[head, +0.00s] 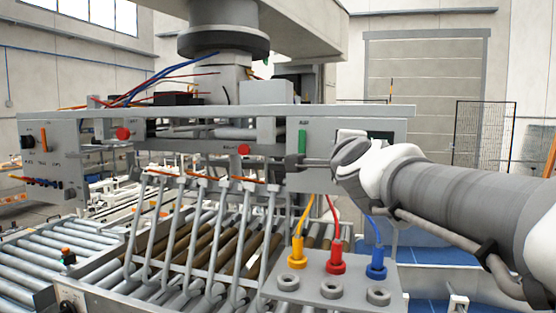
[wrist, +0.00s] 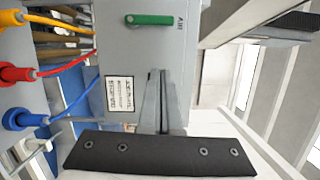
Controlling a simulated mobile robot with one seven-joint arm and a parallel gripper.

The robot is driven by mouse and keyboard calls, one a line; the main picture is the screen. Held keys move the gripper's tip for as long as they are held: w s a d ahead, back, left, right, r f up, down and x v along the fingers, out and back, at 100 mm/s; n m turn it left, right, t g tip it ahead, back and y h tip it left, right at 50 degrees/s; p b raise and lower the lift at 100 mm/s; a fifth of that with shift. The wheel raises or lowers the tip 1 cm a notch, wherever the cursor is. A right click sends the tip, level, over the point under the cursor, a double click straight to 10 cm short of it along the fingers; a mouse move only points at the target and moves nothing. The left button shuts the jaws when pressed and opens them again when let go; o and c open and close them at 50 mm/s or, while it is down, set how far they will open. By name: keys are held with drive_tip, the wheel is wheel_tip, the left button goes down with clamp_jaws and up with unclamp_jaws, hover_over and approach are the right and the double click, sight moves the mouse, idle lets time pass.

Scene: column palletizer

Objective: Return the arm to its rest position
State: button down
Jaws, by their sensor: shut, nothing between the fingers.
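My arm reaches in from the right in the head view. My gripper (head: 292,162) is in front of the grey control box (head: 350,182), below the green handle (head: 302,141). In the wrist view my gripper (wrist: 163,74) has its fingers together with nothing between them. They point toward the box face, where the green handle (wrist: 150,19) lies beyond their tips. I cannot tell whether the tips touch the box. A white label (wrist: 120,96) is on the box face, left of the fingers.
Yellow (head: 297,254), red (head: 336,260) and blue (head: 376,264) cabled plugs stand on a grey bracket (head: 318,295) below my gripper. Empty round sockets are in front of them. A roller conveyor (head: 60,255) lies at left. The palletizer head's column (head: 222,35) rises behind.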

drive_tip(key=s+a+f+n+g+y, duration=0.2)
drive_tip(key=s+f+n+g, duration=0.1)
drive_tip(key=s+f+n, duration=0.25)
drive_tip(key=s+a+f+n+g+y, duration=0.1)
drive_tip(key=s+a+f+n+g, duration=0.1)
drive_tip(key=s+f+n, duration=0.4)
drive_tip(key=s+d+f+n+g+h, duration=0.1)
drive_tip(key=s+d+f+n+g, duration=0.1)
drive_tip(key=s+f, duration=0.5)
drive_tip(key=s+d+f+n+g+h, duration=0.1)
drive_tip(key=s+d+f+n+g, duration=0.2)
drive_tip(key=s+f+n+g, duration=0.2)
drive_tip(key=s+f+n, duration=0.1)
drive_tip(key=s+f, duration=0.2)
drive_tip(key=f, duration=0.3)
drive_tip(key=shift+d+f+g+b, duration=0.3)
drive_tip(key=shift+d+f, duration=0.05)
drive_tip(key=shift+f, duration=0.05)
drive_tip(key=shift+a, duration=0.15)
